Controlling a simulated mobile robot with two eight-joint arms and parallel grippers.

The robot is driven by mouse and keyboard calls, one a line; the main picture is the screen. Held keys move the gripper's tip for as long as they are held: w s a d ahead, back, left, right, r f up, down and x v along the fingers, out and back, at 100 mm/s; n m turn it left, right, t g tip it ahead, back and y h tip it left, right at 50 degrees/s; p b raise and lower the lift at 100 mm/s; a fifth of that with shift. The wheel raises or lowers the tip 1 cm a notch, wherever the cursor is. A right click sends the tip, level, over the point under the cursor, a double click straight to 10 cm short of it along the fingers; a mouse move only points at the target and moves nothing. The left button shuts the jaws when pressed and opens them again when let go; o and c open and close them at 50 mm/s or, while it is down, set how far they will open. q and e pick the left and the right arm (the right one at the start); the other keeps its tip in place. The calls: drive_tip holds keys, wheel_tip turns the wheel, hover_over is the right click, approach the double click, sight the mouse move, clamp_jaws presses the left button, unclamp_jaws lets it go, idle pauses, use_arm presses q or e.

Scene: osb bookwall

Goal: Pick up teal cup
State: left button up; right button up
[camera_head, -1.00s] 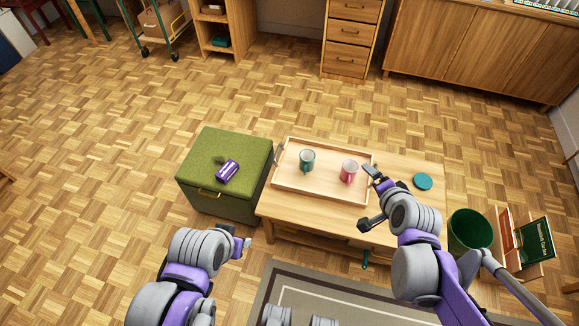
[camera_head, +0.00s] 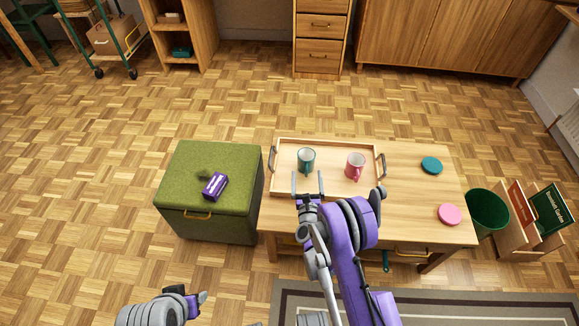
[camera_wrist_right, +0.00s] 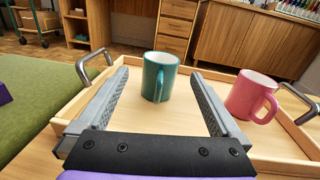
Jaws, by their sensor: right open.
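The teal cup (camera_head: 306,160) stands upright on the left part of a wooden tray (camera_head: 330,144) on the low table. In the right wrist view the teal cup (camera_wrist_right: 160,77) is between and beyond the two fingers, with its handle toward me. My right gripper (camera_head: 308,183) is open and empty, just in front of the cup and apart from it; its fingers also show in the right wrist view (camera_wrist_right: 162,95). A pink mug (camera_head: 355,166) stands on the tray to the right of the teal cup. My left gripper (camera_head: 200,299) is low at the left, away from the table; its jaw state is unclear.
The tray has metal handles at both ends. A teal coaster (camera_head: 431,165) and a pink coaster (camera_head: 449,214) lie on the table's right part. A green ottoman (camera_head: 188,170) with a purple object (camera_head: 215,186) stands left. A green bin (camera_head: 487,212) stands right.

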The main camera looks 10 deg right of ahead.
sight(307, 162)
drive_tip(key=shift+f+m, duration=0.3)
drive_tip(key=shift+f, duration=0.3)
drive_tip(key=shift+w+f, duration=0.1)
drive_tip(key=shift+w, duration=0.3)
drive_tip(key=w, duration=0.2)
drive_tip(key=w+d, duration=0.1)
drive_tip(key=w, duration=0.1)
drive_tip(key=shift+w+b, duration=0.15)
drive_tip(key=shift+b, duration=0.2)
drive_tip(key=w, duration=0.1)
drive_tip(key=w+d, duration=0.1)
drive_tip(key=w, duration=0.1)
drive_tip(key=w+b, duration=0.1)
drive_tip(key=w, duration=0.1)
drive_tip(key=shift+w+d+r, duration=0.15)
drive_tip(key=shift+r, duration=0.15)
drive_tip(key=c, duration=1.4)
drive_tip(key=shift+o, duration=0.2)
drive_tip(key=shift+r, duration=0.1)
